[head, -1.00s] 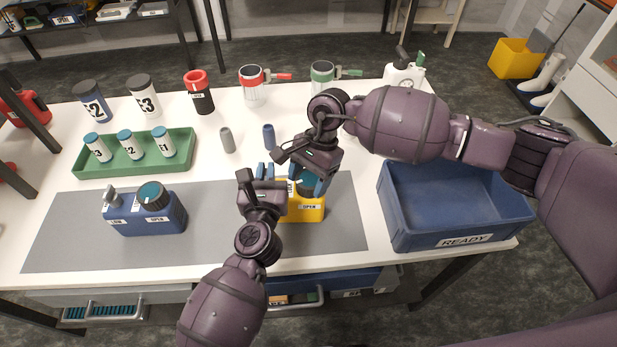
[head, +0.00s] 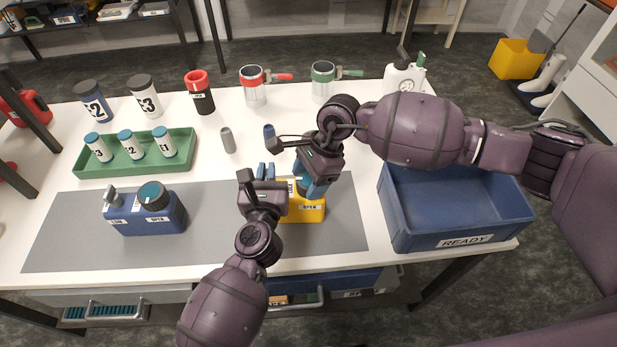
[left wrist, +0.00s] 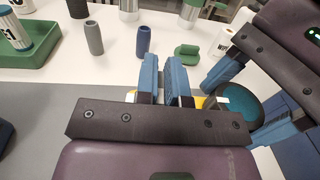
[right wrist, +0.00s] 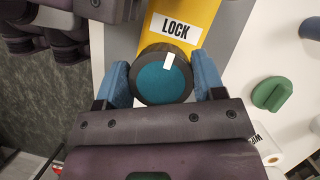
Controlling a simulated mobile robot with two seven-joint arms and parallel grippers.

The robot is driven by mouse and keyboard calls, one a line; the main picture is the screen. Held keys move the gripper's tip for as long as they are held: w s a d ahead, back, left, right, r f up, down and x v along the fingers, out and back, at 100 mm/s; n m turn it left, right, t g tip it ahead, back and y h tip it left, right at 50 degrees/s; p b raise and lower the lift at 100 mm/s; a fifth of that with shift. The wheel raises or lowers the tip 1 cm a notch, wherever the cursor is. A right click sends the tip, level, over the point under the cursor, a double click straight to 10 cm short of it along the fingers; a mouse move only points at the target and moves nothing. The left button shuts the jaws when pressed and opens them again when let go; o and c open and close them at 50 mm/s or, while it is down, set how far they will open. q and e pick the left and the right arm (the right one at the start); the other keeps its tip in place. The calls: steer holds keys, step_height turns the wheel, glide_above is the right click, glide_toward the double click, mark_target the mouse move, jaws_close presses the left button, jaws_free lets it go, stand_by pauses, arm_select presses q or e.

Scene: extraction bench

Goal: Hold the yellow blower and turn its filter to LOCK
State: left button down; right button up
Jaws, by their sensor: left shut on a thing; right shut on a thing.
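The yellow blower (head: 315,215) sits on the grey mat, partly hidden by both grippers. Its OPEN label faces front in the head view. My left gripper (head: 265,172) is at its left side, fingers close together; the left wrist view hides exactly what part they hold. My right gripper (head: 310,186) is shut around the round filter (right wrist: 160,82), with one finger on each side of its black rim. The filter has a teal top. Its white mark points towards the LOCK label (right wrist: 175,27) on the blower in the right wrist view.
A blue blower (head: 145,215) stands on the mat's left part. A green tray (head: 130,172) with teal-capped cartridges is behind it. A blue READY bin (head: 460,240) stands right. Grey and blue plugs (head: 228,140), jars and mugs stand behind. The mat between the blowers is clear.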

arm_select(q)
steer(key=shift+a+f, duration=0.2)
steer(key=shift+f, duration=0.2)
arm_select(e)
steer(key=shift+d, duration=0.1)
steer(key=o, duration=0.9)
arm_select(q)
steer(key=shift+s, duration=0.1)
arm_select(e)
steer(key=shift+o, duration=0.2)
arm_select(q)
steer(key=shift+d, duration=0.1)
arm_select(e)
steer(key=v, duration=1.2)
arm_select(q)
steer(key=c, duration=1.1)
jaws_free()
steer(key=shift+c, duration=0.2)
steer(key=shift+d, duration=0.1)
